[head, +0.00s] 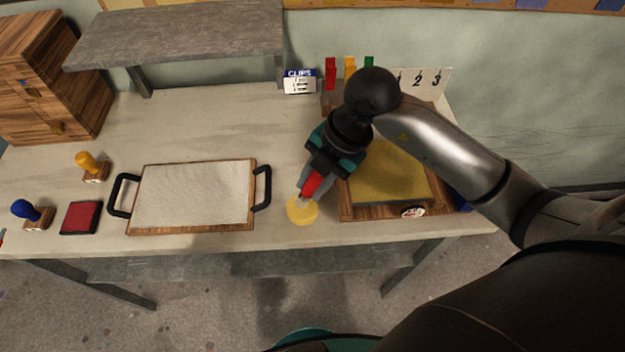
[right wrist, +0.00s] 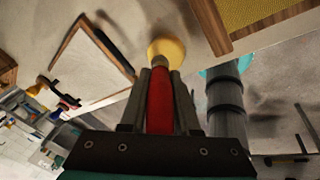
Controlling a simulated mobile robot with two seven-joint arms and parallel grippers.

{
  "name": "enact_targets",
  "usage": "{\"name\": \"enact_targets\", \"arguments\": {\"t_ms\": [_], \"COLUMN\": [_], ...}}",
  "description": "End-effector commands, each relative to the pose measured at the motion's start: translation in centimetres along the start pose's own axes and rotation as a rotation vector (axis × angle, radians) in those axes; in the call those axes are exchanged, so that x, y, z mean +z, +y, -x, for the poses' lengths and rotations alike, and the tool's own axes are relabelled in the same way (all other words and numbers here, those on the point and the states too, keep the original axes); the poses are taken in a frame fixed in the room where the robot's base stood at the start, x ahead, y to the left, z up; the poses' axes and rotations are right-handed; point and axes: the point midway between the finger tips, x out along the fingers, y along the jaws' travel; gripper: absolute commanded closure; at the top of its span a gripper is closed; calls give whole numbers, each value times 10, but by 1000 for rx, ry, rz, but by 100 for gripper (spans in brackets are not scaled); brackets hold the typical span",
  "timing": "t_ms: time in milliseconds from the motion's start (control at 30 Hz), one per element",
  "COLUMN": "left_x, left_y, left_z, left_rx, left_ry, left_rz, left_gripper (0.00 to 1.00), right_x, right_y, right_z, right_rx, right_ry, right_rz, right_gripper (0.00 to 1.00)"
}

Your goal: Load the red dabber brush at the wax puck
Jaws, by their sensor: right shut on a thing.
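My right gripper (head: 310,187) is shut on the red dabber brush (head: 313,183), and its fingers grip both sides of the red handle. In the right wrist view the red brush (right wrist: 159,105) runs forward between the fingers (right wrist: 160,95), with its tip at the yellow wax puck (right wrist: 167,48). In the head view the wax puck (head: 303,211) lies on the table near the front edge, right below the brush tip. The tip overlaps the puck in both views; I cannot tell how firmly it touches. My left gripper does not show.
A board with black handles (head: 195,232) lies left of the puck. A wooden tray (head: 352,214) with a yellow pad (head: 390,172) is close on the right. Stamps (head: 35,212) and a red pad (head: 81,217) are at left. Red, yellow and green items (head: 349,68) stand at the back.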

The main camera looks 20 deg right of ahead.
Motion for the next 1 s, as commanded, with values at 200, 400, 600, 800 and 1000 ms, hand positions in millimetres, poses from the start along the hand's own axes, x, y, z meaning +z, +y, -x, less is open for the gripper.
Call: {"name": "enact_targets", "arguments": {"t_ms": [200, 400, 600, 800, 1000], "left_x": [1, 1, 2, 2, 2], "left_y": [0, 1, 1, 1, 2], "left_z": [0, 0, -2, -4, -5], "left_rx": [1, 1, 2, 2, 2], "left_ry": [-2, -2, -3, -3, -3], "left_rz": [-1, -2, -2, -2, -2], "left_gripper": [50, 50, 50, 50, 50], "right_x": [0, 0, 1, 1, 2], "right_y": [0, 0, -1, -2, -2], "right_z": [0, -1, -3, -5, -8], "right_rx": [0, 0, 0, -1, -1], "right_ry": [0, 0, 0, 0, 0], "right_rz": [0, 0, 0, 0, 0], "right_gripper": [100, 100, 100, 100, 100]}}
